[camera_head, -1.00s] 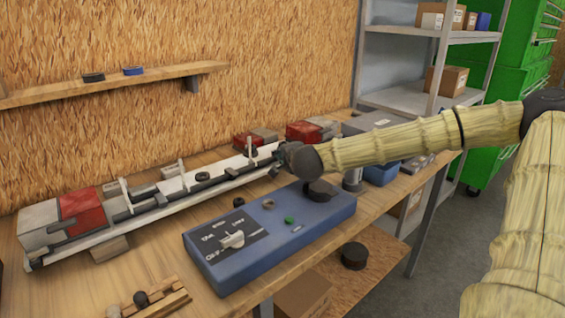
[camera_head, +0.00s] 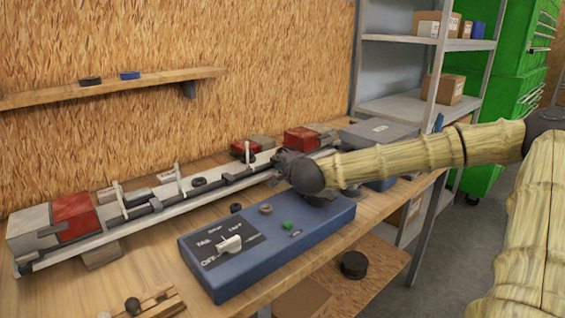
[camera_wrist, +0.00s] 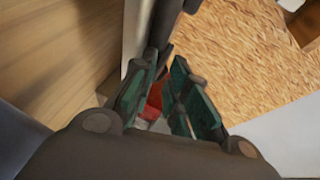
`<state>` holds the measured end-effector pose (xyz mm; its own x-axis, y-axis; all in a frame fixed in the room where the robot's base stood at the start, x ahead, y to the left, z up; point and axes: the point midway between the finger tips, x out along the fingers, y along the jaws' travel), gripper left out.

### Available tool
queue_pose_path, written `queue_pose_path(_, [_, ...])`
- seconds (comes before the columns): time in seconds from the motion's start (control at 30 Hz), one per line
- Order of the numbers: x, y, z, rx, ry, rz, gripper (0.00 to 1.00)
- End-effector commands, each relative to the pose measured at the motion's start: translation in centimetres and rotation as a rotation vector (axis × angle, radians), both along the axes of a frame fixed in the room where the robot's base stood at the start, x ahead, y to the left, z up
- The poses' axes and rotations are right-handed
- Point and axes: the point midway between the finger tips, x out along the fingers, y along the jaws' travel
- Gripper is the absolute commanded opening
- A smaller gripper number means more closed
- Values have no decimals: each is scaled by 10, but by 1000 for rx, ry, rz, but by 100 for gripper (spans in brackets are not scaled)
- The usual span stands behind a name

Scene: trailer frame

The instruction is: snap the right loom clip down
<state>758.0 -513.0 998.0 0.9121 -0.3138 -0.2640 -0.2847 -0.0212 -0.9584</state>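The trailer frame is a long pale bar (camera_head: 85,243) lying across the bench with a dark loom (camera_head: 150,210) along it. Thin pale clips stand upright on it: one at left (camera_head: 121,196), one in the middle (camera_head: 179,176) and one at right (camera_head: 247,151). My gripper (camera_head: 279,164) is at the right part of the bar, just right of the right upright clip; my wrist hides what is under it. In the wrist view its green-padded fingers (camera_wrist: 164,88) are apart, with the dark loom (camera_wrist: 157,38) close beyond them. I cannot tell whether they touch it.
A blue control box (camera_head: 230,275) with a knob stands in front of the bar, close below my wrist. Red lamp blocks sit at the left end (camera_head: 75,215) and right end (camera_head: 300,139). A grey case (camera_head: 380,132) stands behind my arm. A wall shelf (camera_head: 130,86) is above.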

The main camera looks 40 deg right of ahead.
Motion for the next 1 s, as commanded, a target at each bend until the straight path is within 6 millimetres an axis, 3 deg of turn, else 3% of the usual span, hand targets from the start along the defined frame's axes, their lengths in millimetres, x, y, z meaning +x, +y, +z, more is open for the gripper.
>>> queue_pose_path(0.47, [-3,2,2,1,-2,2,27])
queue_pose_path(1.0, [-44,16,15,0,-3,1,27])
